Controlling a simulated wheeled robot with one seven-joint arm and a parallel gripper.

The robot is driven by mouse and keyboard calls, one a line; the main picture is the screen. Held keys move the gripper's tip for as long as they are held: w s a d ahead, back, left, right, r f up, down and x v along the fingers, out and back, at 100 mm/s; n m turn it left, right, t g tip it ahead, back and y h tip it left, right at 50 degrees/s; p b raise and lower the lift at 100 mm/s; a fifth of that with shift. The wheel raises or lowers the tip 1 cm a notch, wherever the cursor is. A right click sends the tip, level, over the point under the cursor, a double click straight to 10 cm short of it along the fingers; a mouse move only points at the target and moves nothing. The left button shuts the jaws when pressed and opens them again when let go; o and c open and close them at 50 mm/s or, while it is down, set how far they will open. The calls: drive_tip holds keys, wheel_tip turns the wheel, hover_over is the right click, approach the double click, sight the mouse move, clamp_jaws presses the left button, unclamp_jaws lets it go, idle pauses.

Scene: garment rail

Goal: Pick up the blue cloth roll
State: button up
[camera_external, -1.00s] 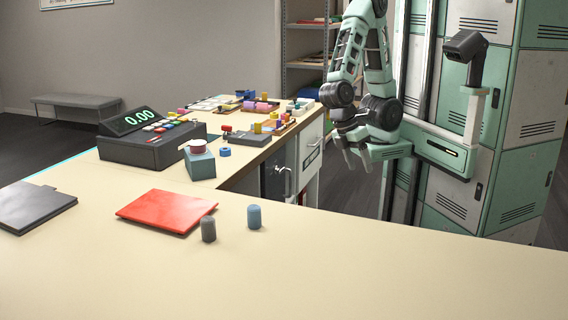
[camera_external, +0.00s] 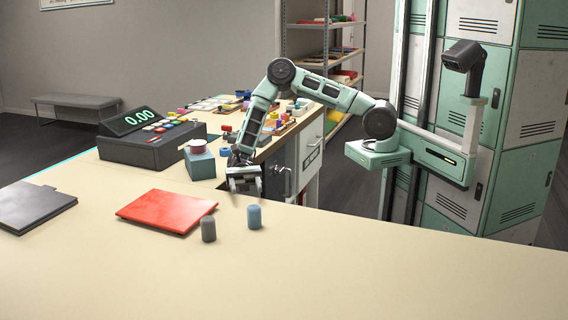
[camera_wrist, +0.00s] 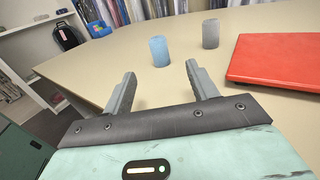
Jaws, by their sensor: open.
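The blue cloth roll (camera_external: 254,217) stands upright on the counter, right of a similar grey roll (camera_external: 208,229). In the wrist view the blue roll (camera_wrist: 159,51) is ahead of my gripper, roughly in line with the gap between its fingers, and the grey roll (camera_wrist: 210,34) is to its right. My gripper (camera_external: 244,190) is over the counter's inner edge, behind the blue roll in the external view. Its two fingers (camera_wrist: 158,82) are spread, with nothing between them. It is apart from both rolls.
A red folder (camera_external: 166,210) lies left of the rolls, and a dark folder (camera_external: 35,205) is at the far left. A cash register (camera_external: 150,145) and a blue-grey box (camera_external: 200,164) stand behind. The counter (camera_external: 400,275) in front and to the right is clear.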

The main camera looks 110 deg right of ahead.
drive_tip(key=p, duration=0.3)
approach(255, 214)
drive_tip(key=x, duration=0.4)
drive_tip(key=shift+w+a, duration=0.3)
drive_tip(key=p+x, duration=0.1)
drive_tip(key=x, duration=0.3)
drive_tip(key=shift+s+a+r, duration=0.15)
drive_tip(key=shift+s, duration=0.05)
drive_tip(key=shift+w+a, duration=0.15)
drive_tip(key=shift+a, duration=0.4)
drive_tip(key=c, duration=1)
